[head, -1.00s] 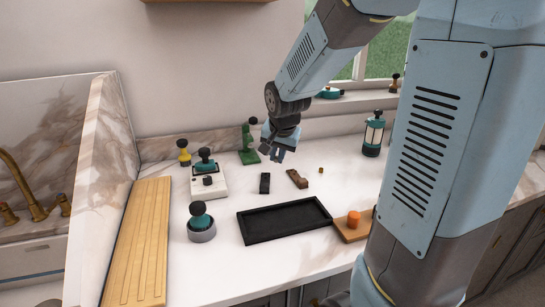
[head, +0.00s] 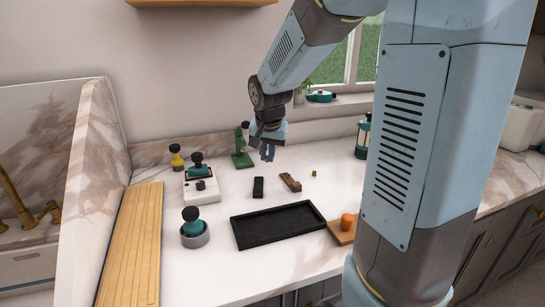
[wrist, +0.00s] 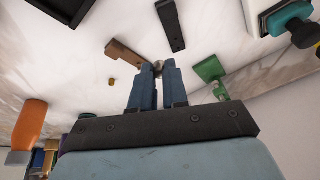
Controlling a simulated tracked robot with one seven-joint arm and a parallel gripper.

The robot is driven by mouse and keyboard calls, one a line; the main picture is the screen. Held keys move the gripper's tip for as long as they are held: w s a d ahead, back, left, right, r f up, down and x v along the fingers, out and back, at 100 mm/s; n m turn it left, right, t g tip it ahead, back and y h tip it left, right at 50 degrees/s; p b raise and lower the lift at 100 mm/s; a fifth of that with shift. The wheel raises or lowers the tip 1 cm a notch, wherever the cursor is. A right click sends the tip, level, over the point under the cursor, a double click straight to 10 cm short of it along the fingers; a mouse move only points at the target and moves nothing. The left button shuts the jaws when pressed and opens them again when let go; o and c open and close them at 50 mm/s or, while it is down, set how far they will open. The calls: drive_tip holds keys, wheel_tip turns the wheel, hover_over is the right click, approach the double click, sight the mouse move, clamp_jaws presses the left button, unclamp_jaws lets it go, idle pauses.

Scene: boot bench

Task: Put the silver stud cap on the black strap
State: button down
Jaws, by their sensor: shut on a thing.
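The silver stud cap (wrist: 158,66) shows as a small shiny round thing between my fingertips in the wrist view; it is too small to make out in the head view. My gripper (wrist: 157,76) is shut on it. In the head view my gripper (head: 267,154) hangs above the counter, fingers down, behind the straps. The black strap (head: 258,187) lies flat on the counter, apart from my gripper; the wrist view shows it too (wrist: 170,25).
A brown strap (head: 290,182) and a small brass cap (head: 314,173) lie right of the black strap. A black tray (head: 278,225) is in front. A white block device (head: 202,192) stands left, a green press (head: 241,155) behind. An orange knob (head: 347,222) sits at right.

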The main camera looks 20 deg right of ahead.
drive_tip(key=n+g, duration=0.2)
hover_over(259, 180)
wheel_tip(259, 180, down, 4)
drive_tip(key=shift+s+a+f, duration=0.1)
drive_tip(key=shift+a+f, duration=0.05)
drive_tip(key=shift+f, duration=3.25)
drive_tip(key=shift+s+f, duration=0.1)
drive_tip(key=shift+f, duration=0.55)
drive_tip(key=c, duration=1.1)
unclamp_jaws()
drive_tip(key=shift+s+f, duration=0.1)
drive_tip(key=shift+o, duration=0.2)
drive_tip(key=shift+a, duration=0.1)
wheel_tip(259, 180, up, 14)
drive_tip(key=s+a, duration=0.1)
drive_tip(key=s, duration=0.1)
